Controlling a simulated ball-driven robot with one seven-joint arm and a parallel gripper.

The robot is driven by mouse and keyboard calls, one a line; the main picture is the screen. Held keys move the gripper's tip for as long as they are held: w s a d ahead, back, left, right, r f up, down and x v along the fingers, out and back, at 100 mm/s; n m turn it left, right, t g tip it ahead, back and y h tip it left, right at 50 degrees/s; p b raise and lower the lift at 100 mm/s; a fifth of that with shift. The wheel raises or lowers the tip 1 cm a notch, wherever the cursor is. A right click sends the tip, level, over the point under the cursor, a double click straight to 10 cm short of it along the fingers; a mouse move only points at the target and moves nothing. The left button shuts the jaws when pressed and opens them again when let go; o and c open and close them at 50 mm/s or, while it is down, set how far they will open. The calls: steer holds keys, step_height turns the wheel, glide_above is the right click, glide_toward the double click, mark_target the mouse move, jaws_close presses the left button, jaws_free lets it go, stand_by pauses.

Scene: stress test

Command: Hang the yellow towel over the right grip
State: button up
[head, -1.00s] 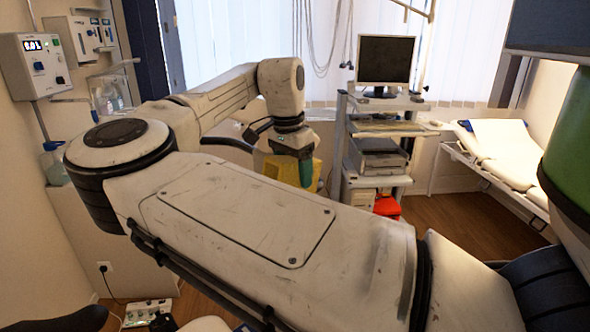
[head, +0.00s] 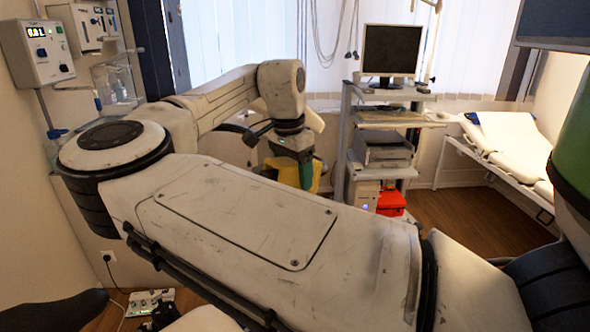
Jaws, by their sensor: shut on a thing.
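My gripper (head: 303,172) is beyond my forearm in the middle of the head view, pointing down, with a green finger showing. It is shut on the yellow towel (head: 317,177), which shows on both sides of the finger. The towel's lower part is hidden behind my arm. A dark bar (head: 258,132), possibly a grip, shows just left of my wrist. I cannot tell whether it is the right grip, or whether the towel touches it.
A trolley (head: 347,150) with a monitor (head: 391,50) and a red box (head: 391,202) stands right of my gripper. A couch (head: 505,150) is at the far right. Wall devices (head: 37,55) hang at the left. Wooden floor (head: 450,215) is free between trolley and couch.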

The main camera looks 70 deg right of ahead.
stand_by(0.4)
steer(key=o, duration=1.6)
steer(key=shift+c, duration=0.2)
steer(key=r, duration=0.3)
steer(key=a+r+b, duration=0.1)
steer(key=r, duration=0.6)
steer(key=shift+w+a+r, duration=0.15)
steer(key=shift+w+r, duration=0.2)
